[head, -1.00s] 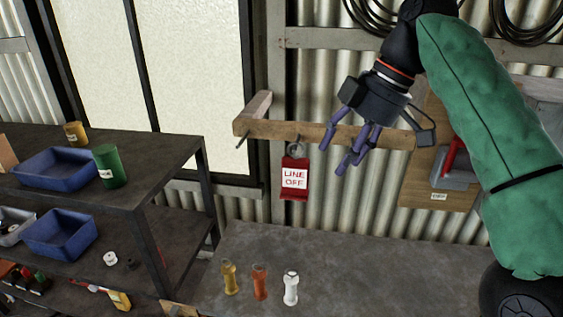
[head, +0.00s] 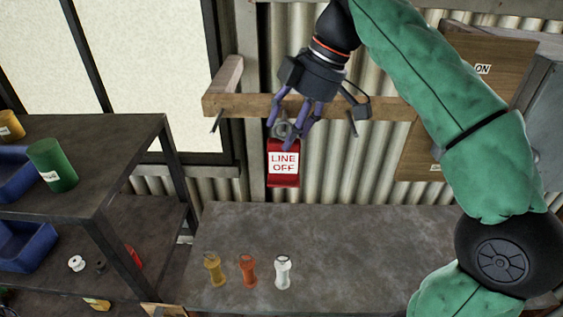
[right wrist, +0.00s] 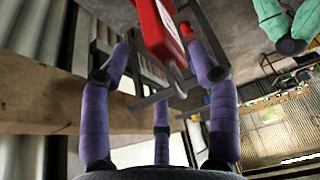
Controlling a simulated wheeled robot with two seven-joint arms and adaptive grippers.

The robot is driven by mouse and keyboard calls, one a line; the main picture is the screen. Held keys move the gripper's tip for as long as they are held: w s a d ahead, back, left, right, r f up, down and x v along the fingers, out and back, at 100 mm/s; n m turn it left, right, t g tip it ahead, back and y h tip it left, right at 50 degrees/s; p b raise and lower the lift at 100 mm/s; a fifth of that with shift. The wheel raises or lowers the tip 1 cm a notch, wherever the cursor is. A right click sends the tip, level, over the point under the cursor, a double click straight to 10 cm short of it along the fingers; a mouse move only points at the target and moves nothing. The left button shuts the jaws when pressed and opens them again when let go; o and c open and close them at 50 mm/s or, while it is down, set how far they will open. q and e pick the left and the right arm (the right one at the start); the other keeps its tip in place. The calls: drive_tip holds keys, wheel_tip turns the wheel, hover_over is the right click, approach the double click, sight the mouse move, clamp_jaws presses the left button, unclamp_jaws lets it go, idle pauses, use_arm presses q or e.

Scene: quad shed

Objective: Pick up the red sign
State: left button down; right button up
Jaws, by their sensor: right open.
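The red sign (head: 283,163) with a white "LINE OFF" label hangs by a ring from a peg on the wooden rail (head: 240,104). My right gripper (head: 290,128) is open, its purple fingers just above the sign and around its ring in the head view. In the right wrist view the red sign (right wrist: 158,32) lies beyond and between the spread fingers (right wrist: 160,85). I cannot tell whether any finger touches it. My left gripper is not in view.
Yellow (head: 214,269), orange (head: 248,270) and white (head: 282,271) bottle-like pieces stand on the grey bench (head: 350,240). A dark shelf unit (head: 90,185) with blue bins and a green can (head: 52,165) is at left. A switch board (head: 425,145) is at right.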

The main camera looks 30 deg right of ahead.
sight(284, 153)
drive_tip(key=shift+s+a+f, duration=0.2)
drive_tip(key=shift+f, duration=0.2)
drive_tip(key=shift+p+x, duration=0.35)
drive_tip(key=shift+x, duration=1.75)
drive_tip(key=shift+r, duration=0.1)
drive_tip(key=shift+c, duration=0.6)
clamp_jaws()
